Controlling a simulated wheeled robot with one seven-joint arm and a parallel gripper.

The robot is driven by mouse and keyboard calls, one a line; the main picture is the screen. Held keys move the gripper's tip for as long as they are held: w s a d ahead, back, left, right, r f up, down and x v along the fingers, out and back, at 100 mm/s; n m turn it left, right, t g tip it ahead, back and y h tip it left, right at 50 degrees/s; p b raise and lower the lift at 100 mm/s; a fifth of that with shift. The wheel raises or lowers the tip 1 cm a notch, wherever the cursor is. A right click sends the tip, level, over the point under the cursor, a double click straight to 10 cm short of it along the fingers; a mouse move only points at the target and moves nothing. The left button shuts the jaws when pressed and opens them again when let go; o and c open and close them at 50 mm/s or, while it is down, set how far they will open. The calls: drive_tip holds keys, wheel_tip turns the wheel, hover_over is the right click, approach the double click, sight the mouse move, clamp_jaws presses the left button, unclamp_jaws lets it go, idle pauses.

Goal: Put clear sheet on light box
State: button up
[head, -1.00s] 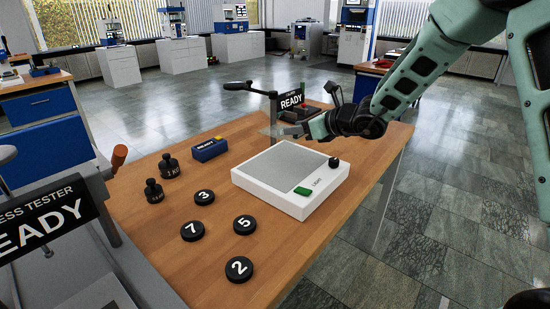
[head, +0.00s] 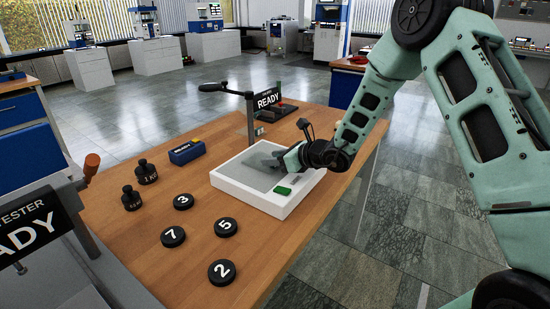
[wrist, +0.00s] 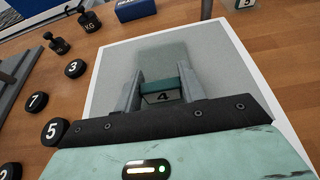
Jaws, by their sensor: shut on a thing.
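In the wrist view my gripper (wrist: 160,88) is shut on the near end of the clear sheet (wrist: 163,60), where a teal piece and a tag marked 4 show between the fingers. The sheet is a faint, darker see-through rectangle over the grey panel. I cannot tell whether it touches the panel. The knob is hidden behind my gripper in the head view.
Black discs numbered 3 (head: 183,202), 7 (head: 173,236), 5 (head: 226,227) and 2 (head: 221,271) lie left of the light box. Two black weights (head: 146,172) and a blue box (head: 186,152) stand behind them. A READY display (head: 267,99) stands behind the light box.

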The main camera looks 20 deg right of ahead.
drive_tip(key=shift+f, duration=0.15)
drive_tip(key=o, duration=1)
